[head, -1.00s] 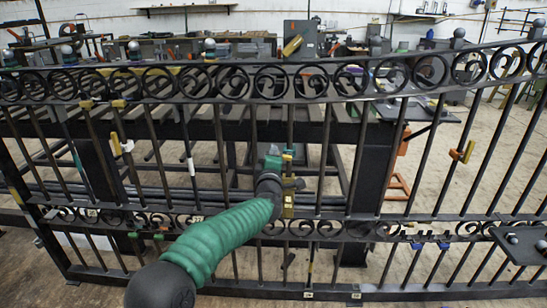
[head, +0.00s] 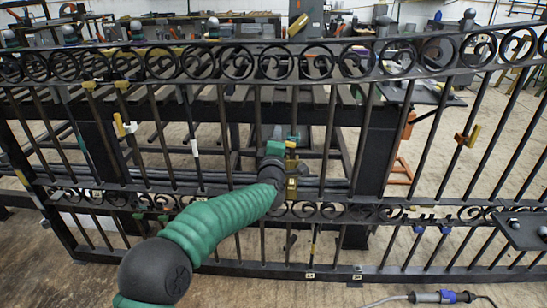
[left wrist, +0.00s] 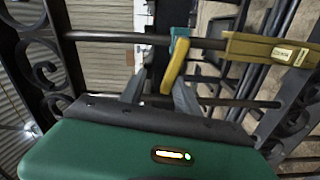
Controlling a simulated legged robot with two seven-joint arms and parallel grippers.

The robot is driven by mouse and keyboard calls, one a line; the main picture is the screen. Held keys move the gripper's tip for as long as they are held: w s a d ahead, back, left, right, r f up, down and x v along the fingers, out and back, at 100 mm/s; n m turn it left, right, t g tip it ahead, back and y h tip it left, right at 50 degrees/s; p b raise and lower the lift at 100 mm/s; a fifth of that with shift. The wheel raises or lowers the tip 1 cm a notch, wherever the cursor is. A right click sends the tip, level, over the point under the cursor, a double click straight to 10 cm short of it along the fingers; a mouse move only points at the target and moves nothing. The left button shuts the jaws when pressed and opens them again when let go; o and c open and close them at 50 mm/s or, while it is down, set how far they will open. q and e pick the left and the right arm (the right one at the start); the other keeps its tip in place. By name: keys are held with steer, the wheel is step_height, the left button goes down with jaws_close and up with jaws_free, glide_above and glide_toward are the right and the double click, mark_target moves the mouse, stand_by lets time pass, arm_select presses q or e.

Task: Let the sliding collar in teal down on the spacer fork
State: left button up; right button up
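The teal sliding collar (left wrist: 181,46) is on a gate bar in the left wrist view, with a yellow tab (left wrist: 173,68) beside it. A labelled yellow block (left wrist: 268,50), apparently the spacer fork, is on the same bar, with a short bare stretch between. In the head view the labelled block (head: 291,188) is below the small teal collar (head: 293,140). My left gripper (left wrist: 158,88) is at the bar, its fingers apart on either side of the tab's end. The tab is close to the right-hand finger; contact cannot be told. My right gripper is not in view.
The black scroll gate (head: 250,62) spans the view, with several other bars carrying yellow tabs or coloured collars. A dark plate (head: 525,228) is at the right. A dark and blue tool (head: 443,297) lies on the floor in front. Benches stand behind.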

arm_select(q)
steer(key=s+p, duration=0.2)
steer(key=s, duration=1.3)
steer(key=shift+p, duration=0.4)
steer(key=shift+f, duration=0.1)
